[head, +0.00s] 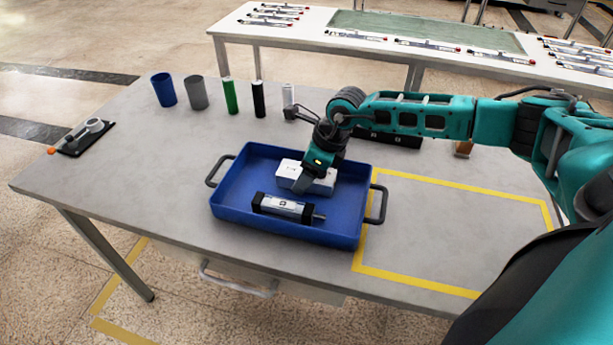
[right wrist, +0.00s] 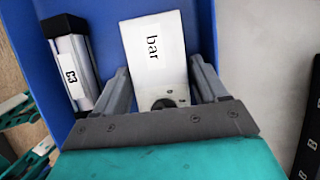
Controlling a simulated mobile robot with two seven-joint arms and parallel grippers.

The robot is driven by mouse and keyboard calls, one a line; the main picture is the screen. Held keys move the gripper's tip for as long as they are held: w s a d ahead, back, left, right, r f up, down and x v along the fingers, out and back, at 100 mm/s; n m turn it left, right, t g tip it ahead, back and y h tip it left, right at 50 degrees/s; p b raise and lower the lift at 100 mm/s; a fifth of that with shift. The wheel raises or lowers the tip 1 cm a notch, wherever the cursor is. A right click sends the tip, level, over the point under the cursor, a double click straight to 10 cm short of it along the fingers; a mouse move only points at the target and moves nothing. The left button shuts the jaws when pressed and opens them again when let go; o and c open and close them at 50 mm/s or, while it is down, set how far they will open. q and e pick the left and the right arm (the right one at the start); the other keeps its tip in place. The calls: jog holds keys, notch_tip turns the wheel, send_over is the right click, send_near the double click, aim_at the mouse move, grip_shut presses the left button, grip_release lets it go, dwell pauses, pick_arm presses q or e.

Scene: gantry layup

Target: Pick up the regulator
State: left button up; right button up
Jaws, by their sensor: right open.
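The regulator appears to be the white box marked "bar" (right wrist: 155,45), with a dark round port at its near end. In the head view the white box (head: 288,169) lies in the blue tray (head: 228,207), partly hidden by my right gripper (head: 304,184). In the right wrist view my right gripper (right wrist: 160,70) is open, with one finger on each side of the white box. Small gaps seem to show beside it; contact cannot be told. My left gripper is not in view.
A silver cylinder with black ends (head: 284,206) lies in the tray in front of the box; it also shows in the right wrist view (right wrist: 73,68). Cups and bottles, including a blue cup (head: 163,90), stand behind. A yellow-taped area (head: 450,235) right of the tray is clear.

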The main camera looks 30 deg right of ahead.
jog(key=shift+c, duration=0.3)
jog(key=c, duration=0.9)
